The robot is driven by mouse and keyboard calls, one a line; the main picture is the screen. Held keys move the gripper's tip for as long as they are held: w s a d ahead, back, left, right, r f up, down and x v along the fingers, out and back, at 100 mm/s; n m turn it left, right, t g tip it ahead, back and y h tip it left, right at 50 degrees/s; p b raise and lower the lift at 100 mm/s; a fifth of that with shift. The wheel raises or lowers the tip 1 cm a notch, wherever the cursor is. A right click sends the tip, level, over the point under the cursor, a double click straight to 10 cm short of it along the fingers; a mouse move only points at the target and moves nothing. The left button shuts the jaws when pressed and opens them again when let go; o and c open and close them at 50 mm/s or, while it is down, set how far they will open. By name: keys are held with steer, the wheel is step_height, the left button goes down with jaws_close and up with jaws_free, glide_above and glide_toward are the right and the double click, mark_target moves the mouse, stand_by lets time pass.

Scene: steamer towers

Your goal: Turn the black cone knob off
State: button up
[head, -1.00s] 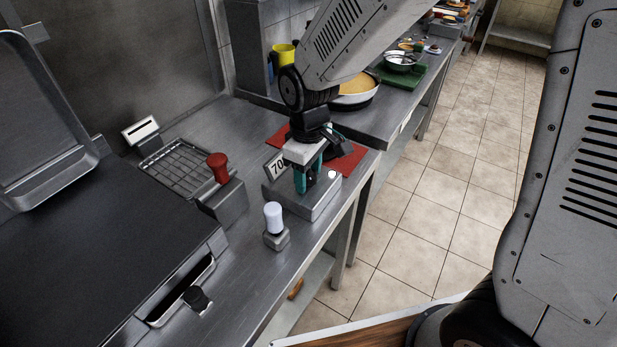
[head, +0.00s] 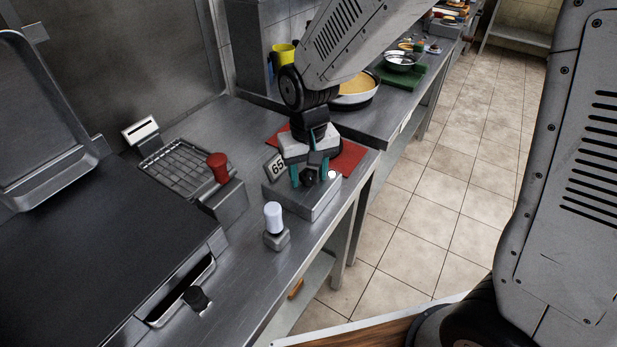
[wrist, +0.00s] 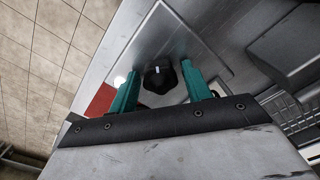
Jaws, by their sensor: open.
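The black knob (head: 309,177) sits on a grey metal box (head: 316,205) on the steel counter. In the wrist view the knob (wrist: 159,79) carries a white mark near its top edge. My gripper (head: 309,173) is open above the box, with a teal finger on each side of the knob. In the wrist view my gripper (wrist: 161,73) shows a gap between the knob and each finger. I cannot tell how far down the fingers reach.
A white round spot (head: 331,174) is on the box's right corner. A white knob (head: 273,216) and a red knob (head: 218,167) stand to the left. A red mat (head: 347,160) lies behind. A black griddle (head: 90,260) fills the left. Tiled floor is on the right.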

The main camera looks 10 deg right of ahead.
steer(key=m, duration=0.3)
steer(key=shift+m, duration=1.5)
steer(key=shift+m, duration=0.8)
steer(key=shift+r, duration=0.1)
steer(key=shift+c, duration=0.3)
